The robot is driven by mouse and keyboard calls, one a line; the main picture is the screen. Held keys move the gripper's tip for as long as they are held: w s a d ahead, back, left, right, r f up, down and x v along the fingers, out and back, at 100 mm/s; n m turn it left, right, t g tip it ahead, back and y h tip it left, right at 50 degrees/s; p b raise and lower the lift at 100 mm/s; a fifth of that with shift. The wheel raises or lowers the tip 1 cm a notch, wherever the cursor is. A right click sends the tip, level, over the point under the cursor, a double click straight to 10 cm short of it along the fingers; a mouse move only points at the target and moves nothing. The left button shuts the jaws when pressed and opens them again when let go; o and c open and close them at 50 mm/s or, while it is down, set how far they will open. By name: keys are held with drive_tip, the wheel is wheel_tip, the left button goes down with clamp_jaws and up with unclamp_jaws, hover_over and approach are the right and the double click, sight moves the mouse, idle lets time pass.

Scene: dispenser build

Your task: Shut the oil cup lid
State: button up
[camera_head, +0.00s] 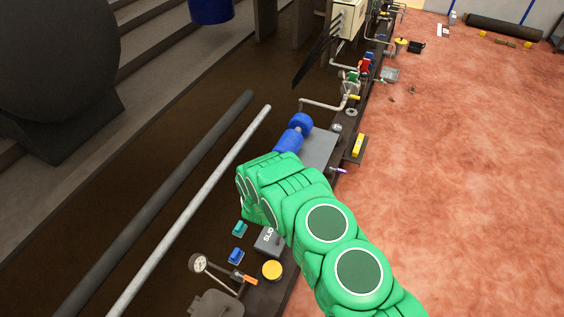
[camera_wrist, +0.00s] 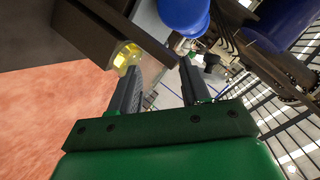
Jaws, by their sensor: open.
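A yellow, glassy cup-like piece (camera_wrist: 127,57), which looks like the oil cup, sits against the edge of a dark block (camera_wrist: 95,35) in the wrist view. I cannot make out its lid or whether it is open. In the head view a yellow piece (camera_head: 357,145) lies on a dark ledge beside the blue pump; it may be the same thing. My gripper (camera_wrist: 160,68) is open with nothing between its fingers. Its left finger is close to the yellow piece in the picture; contact cannot be told. In the head view my green arm hides the fingers.
The blue pump (camera_head: 295,132) stands on a grey plate (camera_head: 318,150) beyond my wrist. Near me are a gauge (camera_head: 198,263), a yellow round cap (camera_head: 272,270) and a grey box (camera_head: 268,241). Two long pipes run along the left.

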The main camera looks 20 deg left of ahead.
drive_tip(key=shift+a+r+m+t+h, duration=0.9)
drive_tip(key=shift+a+r+m+t, duration=0.65)
drive_tip(key=shift+a+m+t, duration=0.9)
drive_tip(key=shift+w+d+r, duration=0.1)
drive_tip(key=shift+w+d, duration=0.05)
drive_tip(key=shift+w, duration=2)
drive_tip(key=shift+w+d, duration=0.1)
drive_tip(key=shift+w, duration=2)
drive_tip(key=shift+c, duration=0.5)
clamp_jaws()
